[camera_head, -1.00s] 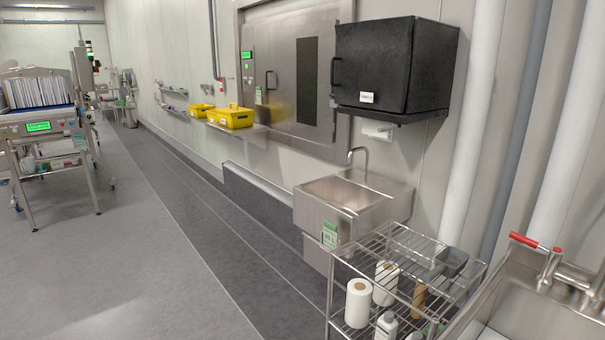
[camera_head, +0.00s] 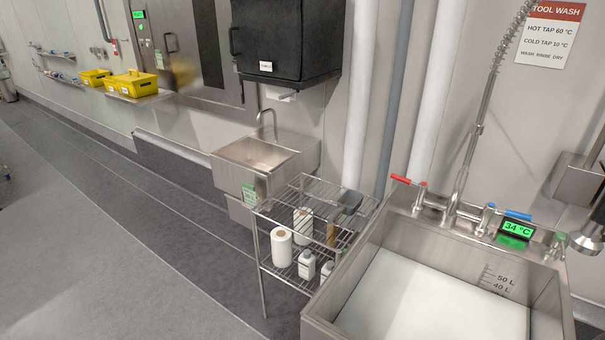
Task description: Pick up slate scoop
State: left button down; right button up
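A dark slate-grey scoop (camera_head: 349,200) lies on the top shelf of the wire rack, near its back right corner, close to the wash sink. It is small in view, and its handle is hard to make out. Neither of my grippers shows in the head view.
The wire rack (camera_head: 262,212) holds white rolls (camera_head: 281,249) and bottles (camera_head: 306,265) on its lower shelf. A large steel wash sink (camera_head: 545,282) stands right of it, with a spray hose above. A hand basin (camera_head: 237,176) is behind left. The floor (camera_head: 120,270) at left is clear.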

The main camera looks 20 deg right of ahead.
aim_at(348, 203)
jog(key=z, duration=0.4)
jog(key=i+j+z, duration=0.5)
jog(key=j+z, duration=0.15)
jog(key=j, duration=0.15)
jog(key=i+j, duration=0.15)
jog(key=j, duration=0.25)
jog(key=i+j+z, duration=0.1)
jog(key=j, duration=0.3)
jog(key=i+j, duration=0.25)
jog(key=j, duration=0.15)
jog(key=i+j+z, duration=0.1)
jog(key=j, duration=0.3)
jog(key=i, duration=0.05)
